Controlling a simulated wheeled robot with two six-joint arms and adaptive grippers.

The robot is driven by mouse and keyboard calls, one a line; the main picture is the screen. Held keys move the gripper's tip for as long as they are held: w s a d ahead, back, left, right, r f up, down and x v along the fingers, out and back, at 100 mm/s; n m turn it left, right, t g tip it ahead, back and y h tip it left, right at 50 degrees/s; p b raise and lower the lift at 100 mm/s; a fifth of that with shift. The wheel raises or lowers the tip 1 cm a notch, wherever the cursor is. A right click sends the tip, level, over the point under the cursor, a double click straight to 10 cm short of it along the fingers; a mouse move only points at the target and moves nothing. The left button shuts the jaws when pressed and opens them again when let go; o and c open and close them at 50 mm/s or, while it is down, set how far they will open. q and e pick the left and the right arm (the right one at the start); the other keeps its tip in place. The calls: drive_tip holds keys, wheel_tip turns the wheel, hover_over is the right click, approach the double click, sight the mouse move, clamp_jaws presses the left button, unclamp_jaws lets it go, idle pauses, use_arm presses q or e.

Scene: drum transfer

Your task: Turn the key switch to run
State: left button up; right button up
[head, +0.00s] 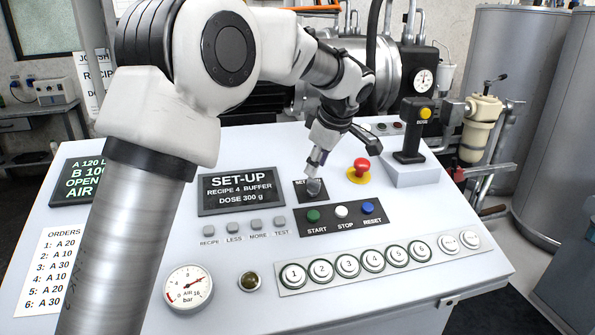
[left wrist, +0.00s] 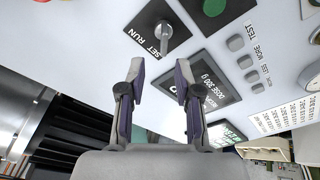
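The key switch (head: 314,187) is a grey knob on a small dark plate, above the green start button on the white sloping panel. In the left wrist view the key switch (left wrist: 164,36) shows with SET and RUN lettering on its plate; I cannot tell exactly which mark it points to. My left gripper (head: 315,164) is just above the switch in the head view. In the left wrist view my left gripper (left wrist: 159,72) has its two fingers apart, with nothing between them and the switch beyond the tips. My right gripper is not in view.
The display (head: 240,190) reads SET-UP, recipe 4 buffer, dose 300 g. A red emergency button (head: 361,167) stands right of the switch. The start (head: 313,215), stop (head: 342,211) and reset (head: 368,208) buttons lie below it. A dose lever box (head: 411,150) stands at the right.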

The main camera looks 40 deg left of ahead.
sight(314, 180)
use_arm(q)
drive_tip(key=shift+f, duration=0.45)
wheel_tip(314, 180, down, 2)
drive_tip(key=shift+d+f+p, duration=0.1)
drive_tip(key=shift+f+p, duration=0.05)
drive_tip(key=shift+p, duration=0.25)
drive_tip(key=x, duration=0.3)
drive_tip(key=shift+w+a+f, duration=0.2)
drive_tip(key=shift+a, duration=0.35)
drive_tip(key=shift+s+d+r, duration=0.1)
drive_tip(key=shift+d+r, duration=0.15)
drive_tip(key=shift+d, duration=0.1)
clamp_jaws()
